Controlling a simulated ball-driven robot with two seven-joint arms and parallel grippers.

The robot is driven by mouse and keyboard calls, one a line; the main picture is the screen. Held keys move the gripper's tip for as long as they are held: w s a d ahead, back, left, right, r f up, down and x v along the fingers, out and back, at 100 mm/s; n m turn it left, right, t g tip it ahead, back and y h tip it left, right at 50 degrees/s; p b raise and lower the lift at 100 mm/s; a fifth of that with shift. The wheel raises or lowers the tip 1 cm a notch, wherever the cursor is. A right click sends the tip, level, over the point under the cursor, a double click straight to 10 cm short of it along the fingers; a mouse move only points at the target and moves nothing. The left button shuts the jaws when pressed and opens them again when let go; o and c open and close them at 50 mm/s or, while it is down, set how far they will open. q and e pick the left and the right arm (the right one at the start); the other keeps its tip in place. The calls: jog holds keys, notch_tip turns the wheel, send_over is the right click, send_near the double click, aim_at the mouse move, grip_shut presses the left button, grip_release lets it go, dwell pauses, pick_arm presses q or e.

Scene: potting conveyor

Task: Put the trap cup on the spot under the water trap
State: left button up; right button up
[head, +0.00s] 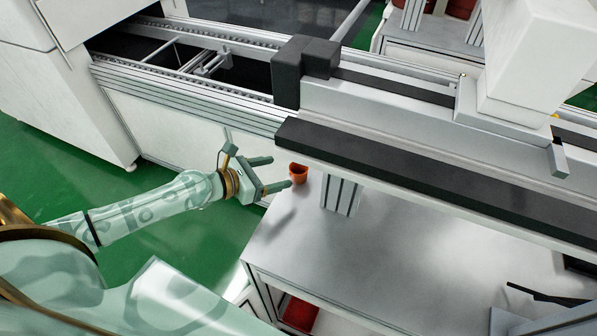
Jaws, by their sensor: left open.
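A small orange cup (298,173), which I take for the trap cup, stands upright by the left end of the grey metal table, below the dark-topped rail. My left gripper (281,172) is open, its two fingers pointing right towards the cup. The lower fingertip is close to the cup's left side; I cannot tell if it touches. The cup does not look gripped. I cannot make out the water trap or the spot under it for sure. My right gripper is not in view.
The long dark-topped rail (430,180) overhangs the table (370,250). A ribbed grey post (341,195) stands just right of the cup. The table's middle is clear. A dark object (545,297) lies at the right. A red bin (300,313) is below the table.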

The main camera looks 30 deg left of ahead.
aim_at(291, 170)
pick_arm(q)
jog(key=x, duration=0.5)
jog(key=shift+w+d+f, duration=0.15)
jog(key=shift+d+f, duration=0.05)
jog(key=shift+d, duration=0.25)
jog(key=c, duration=1.1)
jog(key=shift+r, duration=0.15)
jog(key=shift+r+p, duration=0.25)
jog(key=shift+p, duration=0.05)
jog(key=r+p, duration=0.3)
jog(key=r, duration=0.1)
jog(key=shift+s+d+p, duration=0.1)
jog(key=shift+s+p, duration=0.2)
jog(key=s+d+r+p, duration=0.2)
jog(key=s+p, duration=0.2)
jog(key=s+d+r+p, duration=0.2)
jog(key=s+r+p, duration=0.1)
jog(key=s+p, duration=0.1)
jog(key=s+d+r+p, duration=0.2)
jog(key=s+r+p, duration=0.1)
jog(key=s+p, duration=0.1)
jog(key=shift+s+r, duration=0.1)
